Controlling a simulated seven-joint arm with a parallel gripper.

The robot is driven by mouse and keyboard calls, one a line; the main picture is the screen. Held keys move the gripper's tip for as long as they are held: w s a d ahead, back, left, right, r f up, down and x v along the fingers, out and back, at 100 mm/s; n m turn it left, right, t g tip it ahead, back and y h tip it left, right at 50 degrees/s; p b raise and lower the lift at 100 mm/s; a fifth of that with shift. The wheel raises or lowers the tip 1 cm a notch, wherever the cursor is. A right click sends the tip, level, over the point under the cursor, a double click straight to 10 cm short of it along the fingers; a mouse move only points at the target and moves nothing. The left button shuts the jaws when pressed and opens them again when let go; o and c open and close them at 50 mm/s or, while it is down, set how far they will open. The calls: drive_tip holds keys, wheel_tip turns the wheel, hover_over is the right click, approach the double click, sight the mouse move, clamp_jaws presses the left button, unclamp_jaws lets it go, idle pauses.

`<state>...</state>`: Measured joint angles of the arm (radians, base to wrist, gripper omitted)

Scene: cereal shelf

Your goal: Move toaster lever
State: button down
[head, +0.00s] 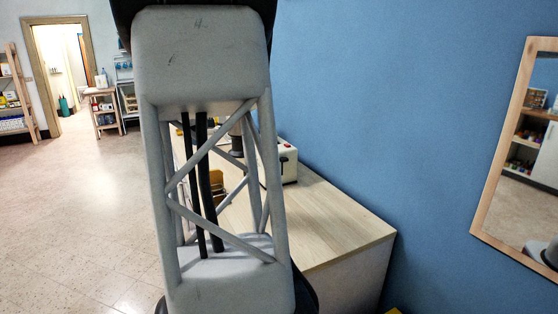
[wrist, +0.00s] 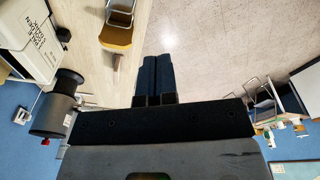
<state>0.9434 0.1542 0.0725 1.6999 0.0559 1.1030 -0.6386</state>
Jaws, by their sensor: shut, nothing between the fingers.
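In the head view, a cream box-shaped appliance with a small red spot (head: 289,166) stands on the wooden counter against the blue wall. It may be the toaster, but my arm covers much of it. I cannot make out a lever. In the wrist view, a cream box with dark lettering (wrist: 27,42) is at the upper left, cut by the frame edge. I cannot tell whether it is the same appliance. My gripper (wrist: 158,62) has its two dark fingers together and empty. It is to the right of the cream box and apart from it.
The pale wooden counter (head: 335,225) has a bare near end. In the wrist view, a dark cylinder (wrist: 52,112) stands beside the cream box, and a yellow-brown object with metal parts (wrist: 115,36) is near the counter edge. Open floor (head: 90,215) lies left.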

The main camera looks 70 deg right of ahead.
drive_tip(key=s+d+f, duration=0.2)
drive_tip(key=s+d, duration=0.2)
drive_tip(key=d, duration=0.4)
drive_tip(key=s+d+f, duration=0.1)
drive_tip(key=s+d, duration=0.3)
drive_tip(key=d, duration=0.4)
drive_tip(key=m, duration=0.1)
approach(285, 159)
drive_tip(key=shift+w+d, duration=0.15)
drive_tip(key=shift+d, duration=0.05)
drive_tip(key=shift+f, duration=0.2)
drive_tip(key=shift+w+d+f, duration=0.1)
drive_tip(key=shift+w+f, duration=0.1)
drive_tip(key=shift+f, duration=1.45)
drive_tip(key=shift+w+f, duration=0.15)
drive_tip(key=shift+f, duration=1.5)
